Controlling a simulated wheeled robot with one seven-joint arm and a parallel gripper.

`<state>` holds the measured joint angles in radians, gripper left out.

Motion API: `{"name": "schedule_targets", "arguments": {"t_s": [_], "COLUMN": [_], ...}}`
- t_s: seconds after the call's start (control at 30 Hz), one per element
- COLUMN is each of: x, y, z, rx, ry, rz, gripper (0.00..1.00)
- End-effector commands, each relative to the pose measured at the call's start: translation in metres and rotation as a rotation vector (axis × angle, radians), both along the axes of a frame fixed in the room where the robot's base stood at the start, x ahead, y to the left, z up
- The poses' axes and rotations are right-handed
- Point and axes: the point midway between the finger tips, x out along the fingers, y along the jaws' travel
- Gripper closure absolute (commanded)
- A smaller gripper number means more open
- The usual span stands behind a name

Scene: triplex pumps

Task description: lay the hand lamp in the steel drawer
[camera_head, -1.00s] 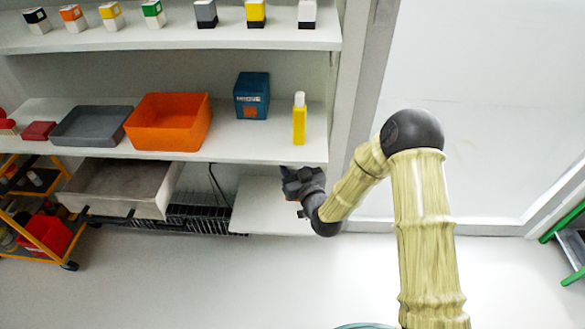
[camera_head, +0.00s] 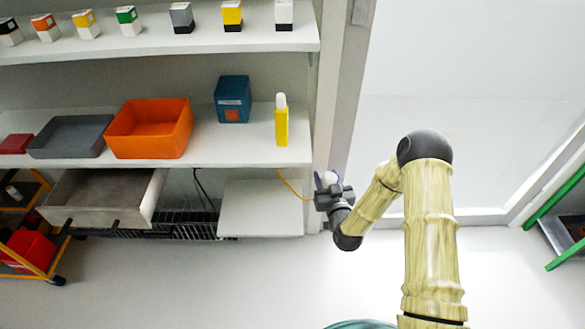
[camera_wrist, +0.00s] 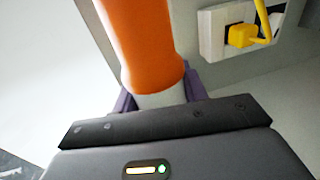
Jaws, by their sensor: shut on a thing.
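My gripper (camera_head: 328,181) is at the right end of the shelving, by the upright post. In the wrist view its purple fingers (camera_wrist: 159,95) are shut on the hand lamp (camera_wrist: 148,45), around a pale grey section below its thick orange body. In the head view only a small whitish part of the lamp (camera_head: 329,178) shows between the fingers. The steel drawer (camera_head: 140,205) is a grey tray-like drawer, pulled out below the lower shelf at left. Its visible floor is bare. The gripper is well to the right of it, apart from it.
The lower shelf holds an orange bin (camera_head: 150,148), a grey tray (camera_head: 70,151), a blue box (camera_head: 233,98) and a yellow bottle (camera_head: 281,122). A white board (camera_head: 261,210) lies between drawer and gripper. A yellow plug (camera_wrist: 240,36) sits in a wall socket. A yellow-framed cart (camera_head: 45,265) stands left.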

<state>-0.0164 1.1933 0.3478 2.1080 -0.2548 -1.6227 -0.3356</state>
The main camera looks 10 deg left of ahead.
Motion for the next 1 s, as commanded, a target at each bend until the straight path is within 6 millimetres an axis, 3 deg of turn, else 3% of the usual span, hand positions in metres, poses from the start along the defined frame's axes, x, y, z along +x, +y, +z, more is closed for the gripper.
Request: {"name": "schedule_targets", "arguments": {"t_s": [0.03, 0.2, 0.3, 0.4, 0.63, 1.0], "x": [0.003, 0.002, -0.005, -0.011, -0.02, -0.025], "y": [-0.025, -0.099, -0.138, -0.16, -0.186, -0.197], "z": [-0.008, -0.024, -0.021, -0.013, 0.021, 0.092], "rx": [0.0, -0.003, -0.005, -0.007, -0.011, -0.012], "ry": [0.004, 0.007, 0.011, 0.012, 0.018, 0.027], "rz": [-0.049, -0.199, -0.281, -0.328, -0.386, -0.412], "gripper": [1.0, 1.0, 1.0, 1.0, 1.0, 1.0]}}
